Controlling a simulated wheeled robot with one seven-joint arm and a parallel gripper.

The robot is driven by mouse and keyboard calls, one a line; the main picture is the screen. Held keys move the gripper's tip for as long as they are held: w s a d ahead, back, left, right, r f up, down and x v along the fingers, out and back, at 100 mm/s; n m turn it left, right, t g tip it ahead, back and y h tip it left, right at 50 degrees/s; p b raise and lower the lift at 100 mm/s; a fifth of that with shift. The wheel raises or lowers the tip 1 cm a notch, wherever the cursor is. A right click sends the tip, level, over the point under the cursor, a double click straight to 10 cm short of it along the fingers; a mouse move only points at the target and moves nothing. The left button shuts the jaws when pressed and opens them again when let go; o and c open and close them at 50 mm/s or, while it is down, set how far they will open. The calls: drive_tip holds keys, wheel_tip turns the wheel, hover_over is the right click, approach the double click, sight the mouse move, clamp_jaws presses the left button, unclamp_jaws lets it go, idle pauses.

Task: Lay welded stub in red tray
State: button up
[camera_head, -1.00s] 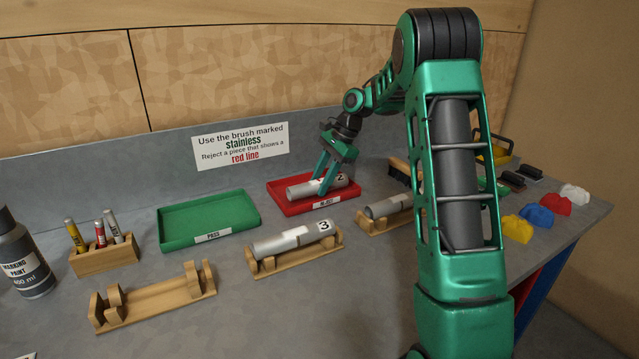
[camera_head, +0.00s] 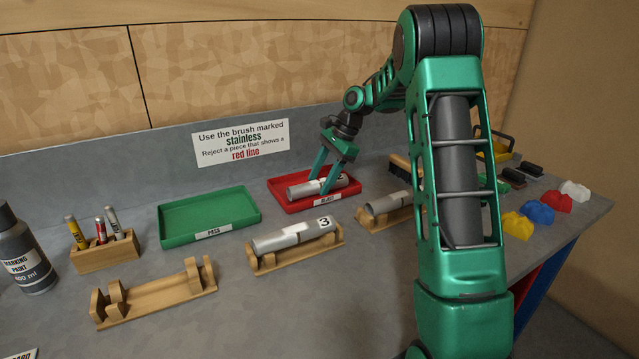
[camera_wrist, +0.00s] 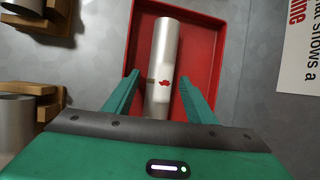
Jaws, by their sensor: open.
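A silver welded stub (camera_head: 300,190) lies in the red tray (camera_head: 336,200), which carries a label at its front. In the wrist view the stub (camera_wrist: 164,60) rests lengthwise on the floor of the red tray (camera_wrist: 200,62), with a red mark near its middle. My gripper (camera_head: 322,188) is over the tray with its fingers spread on both sides of the stub. In the wrist view my gripper (camera_wrist: 160,85) shows gaps between each finger and the stub. The stub's number is partly hidden by a finger in the head view.
A green PASS tray (camera_head: 208,214) stands empty to the left. Stub 3 (camera_head: 285,241) lies on a wooden cradle in front. Another stub (camera_head: 385,203) lies on a cradle to the right, partly behind my arm. An empty wooden cradle (camera_head: 160,298) stands at front left.

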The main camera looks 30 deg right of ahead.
drive_tip(key=v, duration=1.2)
drive_tip(key=shift+r, duration=0.3)
drive_tip(key=s+a+f+n+h, duration=0.1)
drive_tip(key=s+f+n, duration=0.2)
drive_tip(key=s, duration=1.1)
drive_tip(key=s+a+f+n+g+h, duration=0.1)
drive_tip(key=s+a+f+n+h, duration=0.1)
drive_tip(key=s, duration=1.2)
drive_tip(key=s+a+f+n+h, duration=0.1)
drive_tip(key=s+f+n, duration=0.3)
drive_tip(key=s, duration=1)
drive_tip(key=shift+a+f+n+g, duration=0.3)
drive_tip(key=shift+a+n, duration=0.2)
drive_tip(key=shift+n, duration=0.6)
drive_tip(key=shift+w, duration=0.15)
